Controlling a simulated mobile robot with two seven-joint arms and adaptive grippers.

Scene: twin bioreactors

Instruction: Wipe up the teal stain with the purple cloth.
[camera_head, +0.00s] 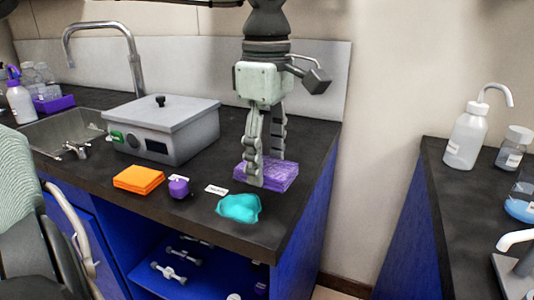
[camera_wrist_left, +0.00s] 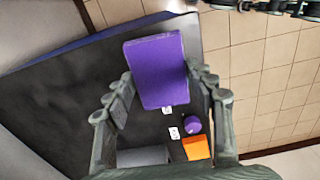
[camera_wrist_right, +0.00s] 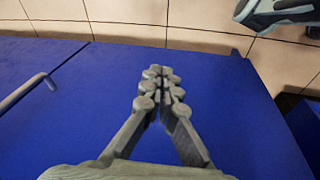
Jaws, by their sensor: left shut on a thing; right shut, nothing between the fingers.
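The purple cloth (camera_head: 282,176) is a thick rectangular pad near the counter's right end. My left gripper (camera_head: 265,172) points down and is shut on it, one finger at each side. In the left wrist view the cloth (camera_wrist_left: 153,70) lies between the fingertips (camera_wrist_left: 160,72). I cannot tell whether the cloth touches the counter. The teal stain (camera_head: 239,208) is an irregular patch on the black counter near its front edge, just in front and left of the cloth. It does not show in the left wrist view. My right gripper (camera_wrist_right: 158,75) is shut and empty before blue cabinet fronts.
An orange folded cloth (camera_head: 139,179), a small purple labelled item (camera_head: 179,188) and a white card (camera_head: 216,190) lie left of the stain. A grey lidded box (camera_head: 185,140) stands behind them. The sink (camera_head: 62,130) is farther left. A gap separates the right-hand counter.

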